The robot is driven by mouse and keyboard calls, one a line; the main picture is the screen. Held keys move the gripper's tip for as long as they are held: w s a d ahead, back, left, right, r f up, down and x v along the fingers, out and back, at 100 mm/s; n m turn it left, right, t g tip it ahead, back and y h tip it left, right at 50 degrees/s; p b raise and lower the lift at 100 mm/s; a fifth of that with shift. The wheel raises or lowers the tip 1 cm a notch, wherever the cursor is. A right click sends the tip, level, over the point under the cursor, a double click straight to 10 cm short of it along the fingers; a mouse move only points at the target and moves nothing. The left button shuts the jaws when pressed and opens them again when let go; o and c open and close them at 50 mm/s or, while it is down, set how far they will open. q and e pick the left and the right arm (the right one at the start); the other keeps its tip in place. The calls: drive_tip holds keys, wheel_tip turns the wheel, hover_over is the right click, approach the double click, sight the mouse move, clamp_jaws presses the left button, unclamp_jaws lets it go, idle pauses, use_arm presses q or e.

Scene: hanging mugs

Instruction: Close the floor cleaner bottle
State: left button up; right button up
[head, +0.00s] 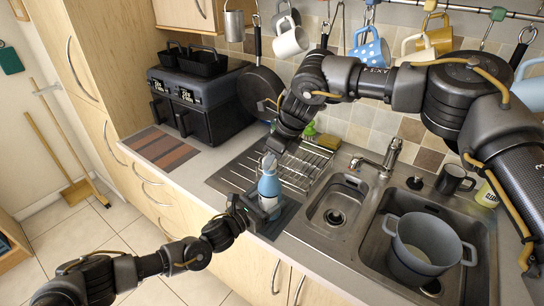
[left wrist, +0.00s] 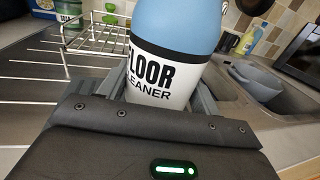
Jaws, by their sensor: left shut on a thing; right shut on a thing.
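The floor cleaner bottle (head: 269,187) is blue with a white label and stands upright on the counter by the drying rack. In the left wrist view the bottle (left wrist: 178,30) shows its "FLOOR CLEANER" label between my fingers. My left gripper (head: 257,209) is shut around the lower part of the bottle, from the left. My right gripper (head: 272,152) reaches down from above and is shut on the pale cap (head: 268,162) at the bottle's top. The fingers partly hide the cap, so I cannot tell whether it sits fully on the neck. The bottle's top is outside the left wrist view.
A wire dish rack (head: 308,160) stands just behind the bottle. The double sink (head: 335,205) with a grey pot (head: 425,245) lies to the right. A black air fryer (head: 200,95) stands back left. Mugs hang from a rail above, near my right arm.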

drive_tip(key=shift+f, duration=0.5)
